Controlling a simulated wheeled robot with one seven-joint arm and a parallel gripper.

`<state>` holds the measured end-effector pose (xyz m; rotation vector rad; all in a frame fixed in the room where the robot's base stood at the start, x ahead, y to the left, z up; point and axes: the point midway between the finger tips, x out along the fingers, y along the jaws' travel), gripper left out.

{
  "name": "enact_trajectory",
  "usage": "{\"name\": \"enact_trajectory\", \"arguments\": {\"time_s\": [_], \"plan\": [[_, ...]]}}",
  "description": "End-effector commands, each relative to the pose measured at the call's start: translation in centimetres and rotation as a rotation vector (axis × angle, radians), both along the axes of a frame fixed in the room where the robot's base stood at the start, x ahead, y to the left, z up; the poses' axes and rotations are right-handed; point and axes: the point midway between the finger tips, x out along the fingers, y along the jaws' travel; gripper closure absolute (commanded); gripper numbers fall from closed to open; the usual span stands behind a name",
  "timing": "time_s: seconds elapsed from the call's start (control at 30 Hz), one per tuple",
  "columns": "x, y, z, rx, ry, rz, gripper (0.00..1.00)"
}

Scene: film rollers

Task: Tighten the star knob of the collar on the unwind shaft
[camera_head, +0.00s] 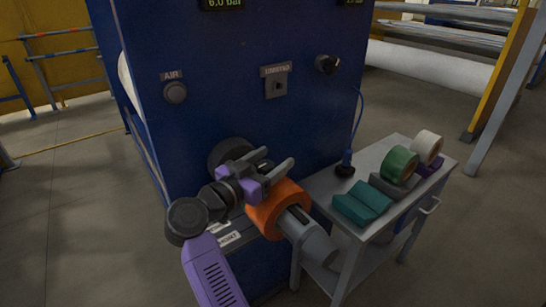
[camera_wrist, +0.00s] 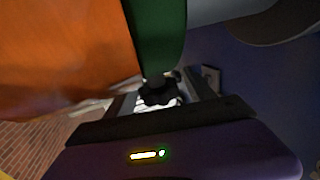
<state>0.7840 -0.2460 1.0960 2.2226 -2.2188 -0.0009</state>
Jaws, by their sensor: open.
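The unwind shaft (camera_head: 310,245) is grey and carries an orange roll (camera_head: 270,215) in front of the blue cabinet. It also shows in the wrist view (camera_wrist: 222,11) at upper right. A green collar (camera_wrist: 157,35) sits on it beside the orange roll (camera_wrist: 65,50). The black star knob (camera_wrist: 158,91) hangs below the collar in the wrist view, small and dark, between my finger ends. My gripper (camera_head: 277,160) is open beside the orange roll on its cabinet side. Whether a finger touches the knob I cannot tell. The head view hides collar and knob.
The blue cabinet (camera_head: 225,75) stands close behind my gripper. A grey cart (camera_head: 375,150) at right holds a teal block (camera_head: 362,203), a green roll (camera_head: 399,163), a white roll (camera_head: 427,146) and a black knobbed item (camera_head: 345,168). The floor at left is clear.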

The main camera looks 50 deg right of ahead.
Motion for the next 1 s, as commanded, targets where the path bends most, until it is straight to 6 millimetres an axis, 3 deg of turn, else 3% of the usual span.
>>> {"name": "enact_trajectory", "arguments": {"time_s": [0.37, 0.67, 1.0], "plan": [[-0.02, -0.63, -0.04, 0.001, 0.0, 0.0, 0.39], [-0.02, -0.61, -0.03, 0.0, -0.001, 0.0, 0.98], [-0.06, -0.56, 0.02, 0.001, -0.001, -0.05, 1.0]]}}
